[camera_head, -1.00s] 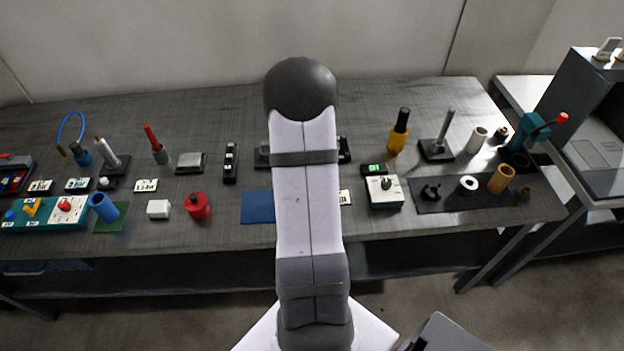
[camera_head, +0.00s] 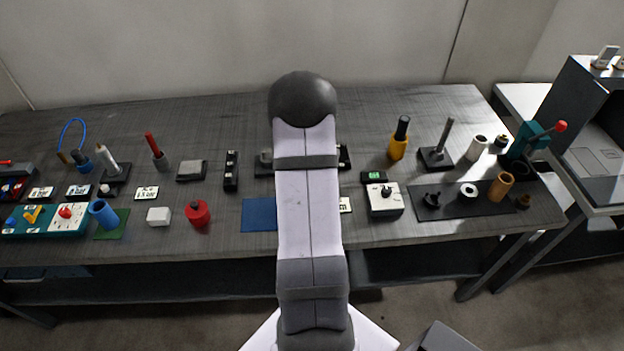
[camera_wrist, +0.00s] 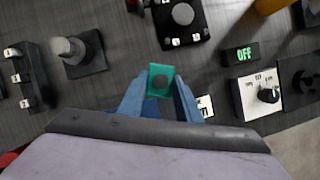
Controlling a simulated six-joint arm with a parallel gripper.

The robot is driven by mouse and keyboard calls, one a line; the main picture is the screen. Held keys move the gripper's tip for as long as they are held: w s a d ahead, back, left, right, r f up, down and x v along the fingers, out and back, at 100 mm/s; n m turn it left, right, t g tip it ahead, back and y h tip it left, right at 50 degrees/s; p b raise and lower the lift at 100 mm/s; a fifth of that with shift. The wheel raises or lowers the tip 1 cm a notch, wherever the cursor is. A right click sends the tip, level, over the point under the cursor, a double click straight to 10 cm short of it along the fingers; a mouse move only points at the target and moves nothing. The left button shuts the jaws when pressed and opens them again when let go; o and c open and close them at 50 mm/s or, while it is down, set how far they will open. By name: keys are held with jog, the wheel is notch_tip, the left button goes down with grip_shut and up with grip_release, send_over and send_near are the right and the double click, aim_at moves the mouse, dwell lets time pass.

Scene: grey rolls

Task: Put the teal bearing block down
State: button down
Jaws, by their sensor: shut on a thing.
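In the head view my own arm hides the gripper and the block. A blue mat (camera_head: 258,214) lies on the table just left of my arm there, its right part hidden.
The wrist view shows a grey post on a black base (camera_wrist: 77,53), a black block with a round knob (camera_wrist: 181,18), an OFF display (camera_wrist: 240,54) and a white knob box (camera_wrist: 260,94) around the gripper. A red weight (camera_head: 198,213) stands left of the blue mat.

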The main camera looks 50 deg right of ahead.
jog(key=shift+f+b, duration=0.35)
jog(key=shift+f, duration=2.5)
jog(key=shift+f, duration=0.1)
jog(key=shift+f, duration=0.1)
jog(key=c, duration=1.3)
grip_release()
jog(key=shift+a+r, duration=0.1)
jog(key=shift+r, duration=0.45)
jog(key=v, duration=1.1)
jog(key=shift+s+a+r, duration=0.1)
jog(key=shift+s+a, duration=0.05)
jog(key=shift+a, duration=0.05)
jog(key=shift+a, duration=0.1)
